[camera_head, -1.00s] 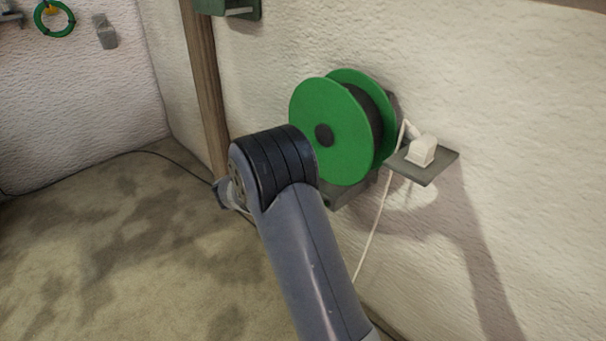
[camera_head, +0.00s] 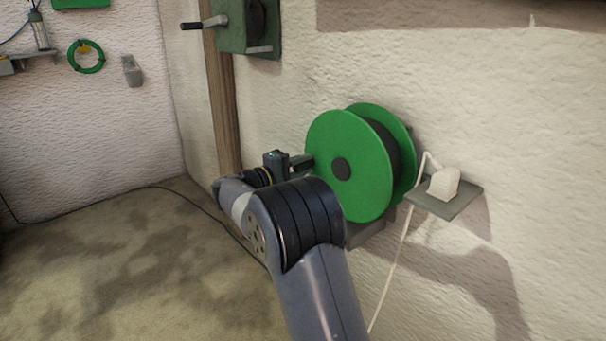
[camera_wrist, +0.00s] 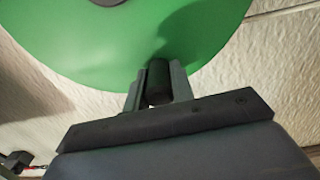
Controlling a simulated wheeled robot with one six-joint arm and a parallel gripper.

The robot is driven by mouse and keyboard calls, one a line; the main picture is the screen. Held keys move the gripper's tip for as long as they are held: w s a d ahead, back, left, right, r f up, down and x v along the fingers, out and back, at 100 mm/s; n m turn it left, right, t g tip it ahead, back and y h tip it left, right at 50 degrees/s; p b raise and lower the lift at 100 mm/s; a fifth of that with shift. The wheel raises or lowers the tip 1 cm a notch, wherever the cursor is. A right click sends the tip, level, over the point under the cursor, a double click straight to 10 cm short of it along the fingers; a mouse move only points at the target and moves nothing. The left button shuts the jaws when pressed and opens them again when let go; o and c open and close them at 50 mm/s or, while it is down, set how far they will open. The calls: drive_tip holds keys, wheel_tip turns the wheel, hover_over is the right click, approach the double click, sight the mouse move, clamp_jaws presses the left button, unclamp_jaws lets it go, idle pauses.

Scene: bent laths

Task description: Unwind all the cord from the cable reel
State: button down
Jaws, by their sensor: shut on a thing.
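The cable reel (camera_head: 350,190) has two green flanges and is mounted on the wall. Dark windings (camera_head: 384,140) show between the flanges; how much cord they hold, I cannot tell. My gripper (camera_head: 304,163) is at the left edge of the front flange. In the wrist view, my gripper (camera_wrist: 157,84) is shut around a short dark knob (camera_wrist: 158,80) near the rim of the green flange. The knob is hidden in the head view. A dark cord (camera_head: 180,192) lies across the floor and passes out of sight behind my arm.
A small shelf (camera_head: 462,207) with a white block (camera_head: 443,183) juts from the wall right of the reel. A white cord (camera_head: 391,277) hangs below it. A green box with a crank (camera_head: 232,25) is above left. The floor at left is mostly clear.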

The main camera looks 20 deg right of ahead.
drive_tip(key=shift+r, duration=0.2)
idle(0.3)
drive_tip(key=c, duration=1.2)
unclamp_jaws()
drive_tip(key=shift+a, duration=0.1)
drive_tip(key=p+v, duration=0.3)
drive_tip(key=v, duration=0.7)
drive_tip(key=shift+a, duration=0.3)
drive_tip(key=shift+s, duration=0.1)
